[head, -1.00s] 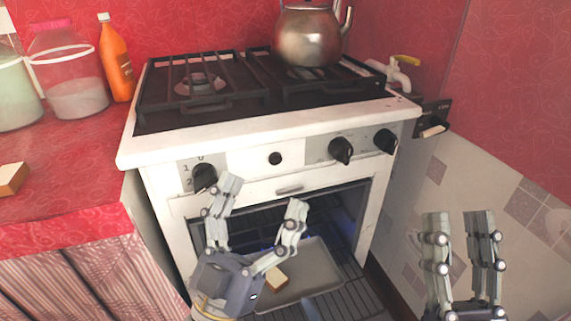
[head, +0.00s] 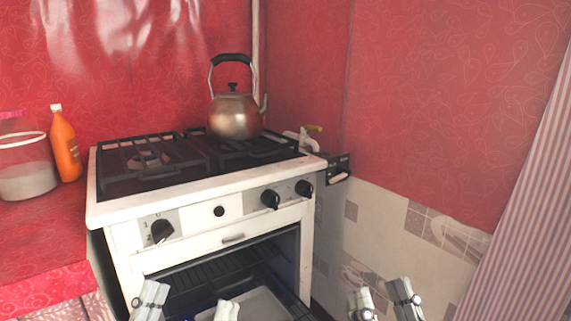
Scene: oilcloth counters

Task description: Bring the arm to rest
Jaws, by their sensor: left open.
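My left gripper (head: 189,306) is low in the head view, in front of the stove's open oven. Its two fingertips stand well apart with nothing seen between them. My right gripper (head: 384,299) is at the bottom edge, right of the stove, in front of the tiled wall. Its fingertips are apart with a narrow gap and nothing seen between them. The palms of both grippers and the arms are below the picture.
The white stove (head: 205,207) has a steel kettle (head: 234,117) on its hob. A tray (head: 262,305) shows inside the oven. An orange bottle (head: 65,147) and a jar (head: 25,170) stand on the red counter (head: 42,236) at left. A striped curtain (head: 520,215) hangs at right.

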